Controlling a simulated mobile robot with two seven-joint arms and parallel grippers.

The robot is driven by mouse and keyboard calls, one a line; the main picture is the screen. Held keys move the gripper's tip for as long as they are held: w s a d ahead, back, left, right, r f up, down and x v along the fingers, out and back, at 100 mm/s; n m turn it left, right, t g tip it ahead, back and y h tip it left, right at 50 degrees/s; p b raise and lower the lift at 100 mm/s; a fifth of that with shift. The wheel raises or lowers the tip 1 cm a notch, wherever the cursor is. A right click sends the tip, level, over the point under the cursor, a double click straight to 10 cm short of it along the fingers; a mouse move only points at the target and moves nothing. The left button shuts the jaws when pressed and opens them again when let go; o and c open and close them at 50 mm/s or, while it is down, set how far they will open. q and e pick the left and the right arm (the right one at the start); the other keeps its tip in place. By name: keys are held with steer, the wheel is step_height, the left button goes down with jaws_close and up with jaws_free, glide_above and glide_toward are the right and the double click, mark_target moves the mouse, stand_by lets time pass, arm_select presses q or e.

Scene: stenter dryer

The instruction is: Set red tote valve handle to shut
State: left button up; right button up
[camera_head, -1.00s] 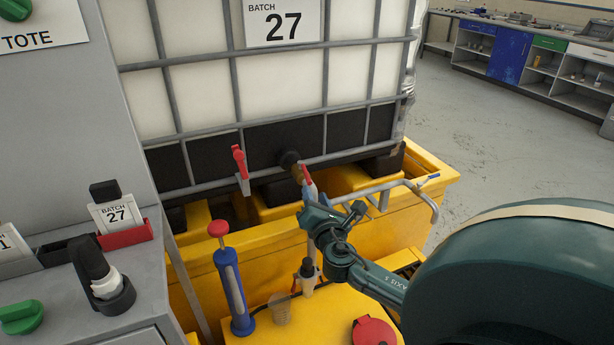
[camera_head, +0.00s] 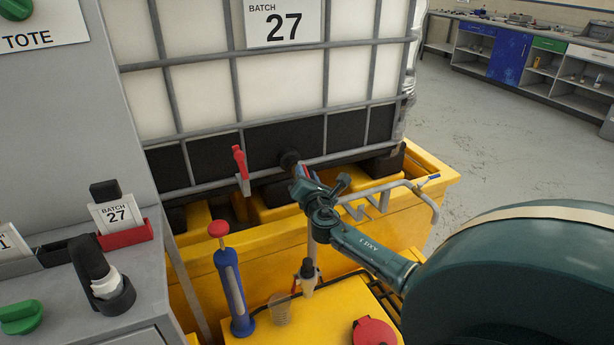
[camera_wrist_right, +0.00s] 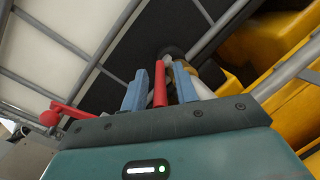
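The red tote valve handle (camera_wrist_right: 160,84) stands between the two blue fingers of my right gripper (camera_wrist_right: 159,84) in the right wrist view, with a narrow gap visible on each side. In the head view, my right gripper (camera_head: 305,175) is at the valve below the tote's outlet, and only a bit of the red handle shows there. The black outlet fitting (camera_head: 289,159) is just behind it. The tote (camera_head: 280,85) is a white caged tank labelled batch 27. My right gripper is open around the handle. My left gripper is out of view.
A second red-handled part (camera_head: 240,161) hangs on the cage rail to the left. A blue pump with red knob (camera_head: 231,283) stands in front on the yellow surface. The yellow bund (camera_head: 425,205) surrounds the tote's base.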

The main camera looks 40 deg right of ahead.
jaws_close()
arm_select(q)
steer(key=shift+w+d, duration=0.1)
